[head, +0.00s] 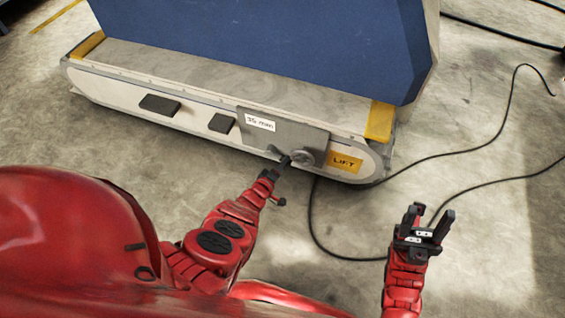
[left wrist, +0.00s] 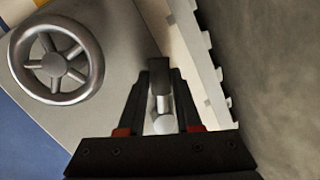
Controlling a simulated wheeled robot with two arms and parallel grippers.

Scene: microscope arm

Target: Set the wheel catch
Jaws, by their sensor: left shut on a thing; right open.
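The spoked grey handwheel (head: 305,157) sits on a grey plate at the right end of the base unit's side. In the left wrist view the handwheel (left wrist: 57,62) is at the upper left, clear of my fingers. Beside it is a short grey catch lever (left wrist: 160,78) with a rounded end. My left gripper (head: 270,173) is at the plate, just left of and below the handwheel; in the left wrist view my left gripper (left wrist: 160,90) is shut on the catch lever. My right gripper (head: 427,225) is open and empty above the floor at the right.
The base (head: 200,85) carries a large blue body (head: 260,40). The grey plate (head: 262,137) has a "35 mm" label, and a yellow "LIFT" label (head: 345,162) is to the right. Black cables (head: 430,152) lie on the floor at the right. Open floor lies in front.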

